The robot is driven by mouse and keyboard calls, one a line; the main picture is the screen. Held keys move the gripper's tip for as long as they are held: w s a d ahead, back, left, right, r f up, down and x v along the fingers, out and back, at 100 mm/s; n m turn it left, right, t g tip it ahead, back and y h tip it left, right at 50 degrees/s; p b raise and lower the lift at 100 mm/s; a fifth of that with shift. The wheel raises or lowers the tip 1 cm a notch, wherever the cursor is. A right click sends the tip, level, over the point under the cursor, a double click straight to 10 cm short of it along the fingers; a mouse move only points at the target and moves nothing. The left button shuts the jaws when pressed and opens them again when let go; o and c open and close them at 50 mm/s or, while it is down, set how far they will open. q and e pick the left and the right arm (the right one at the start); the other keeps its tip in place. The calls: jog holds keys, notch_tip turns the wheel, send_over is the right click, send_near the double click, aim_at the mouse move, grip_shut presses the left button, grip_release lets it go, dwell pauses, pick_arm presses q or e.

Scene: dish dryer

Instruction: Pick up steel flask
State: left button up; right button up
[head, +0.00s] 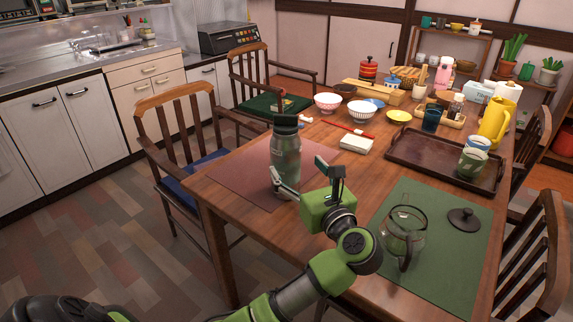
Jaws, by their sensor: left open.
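The steel flask (285,150), grey-green with a dark lid, stands upright on the reddish placemat (228,177) near the table's left edge. My left gripper (301,176) is open just right of and in front of the flask. One finger overlaps the flask's lower body in the picture, and the other is to its right. I cannot tell whether a finger touches it. The flask's lower right side is partly hidden by the gripper. My right gripper is not in view.
A glass pitcher (403,238) and a dark lid (464,218) are on the green mat (440,278), right of my gripper. A brown tray (425,160) holds cups. Bowls (362,111) and other dishes crowd the table's far end. Chairs (182,135) stand along the left side.

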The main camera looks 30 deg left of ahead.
aim_at(286, 149)
pick_arm(q)
jog(key=x, duration=0.6)
jog(key=shift+s+a+f, duration=0.1)
jog(key=shift+a+f, duration=0.2)
jog(key=shift+a, duration=0.15)
jog(key=c, duration=1.5)
jog(key=shift+r, duration=0.15)
jog(key=c, duration=0.5)
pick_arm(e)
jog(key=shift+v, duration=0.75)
pick_arm(q)
jog(key=shift+r, duration=0.1)
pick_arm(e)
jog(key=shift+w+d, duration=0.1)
pick_arm(q)
jog(key=shift+r, duration=1.1)
jog(key=shift+s+d+r+p, duration=0.5)
jog(key=shift+s+r, duration=1.25)
jog(key=shift+s, duration=0.45)
jog(key=shift+s+d+r+p, duration=0.35)
jog(key=shift+s+d+r, duration=0.2)
jog(key=shift+s+r, duration=1.4)
jog(key=shift+s+d+r+p, duration=0.5)
jog(key=shift+s+r, duration=1)
jog(key=shift+s, duration=0.95)
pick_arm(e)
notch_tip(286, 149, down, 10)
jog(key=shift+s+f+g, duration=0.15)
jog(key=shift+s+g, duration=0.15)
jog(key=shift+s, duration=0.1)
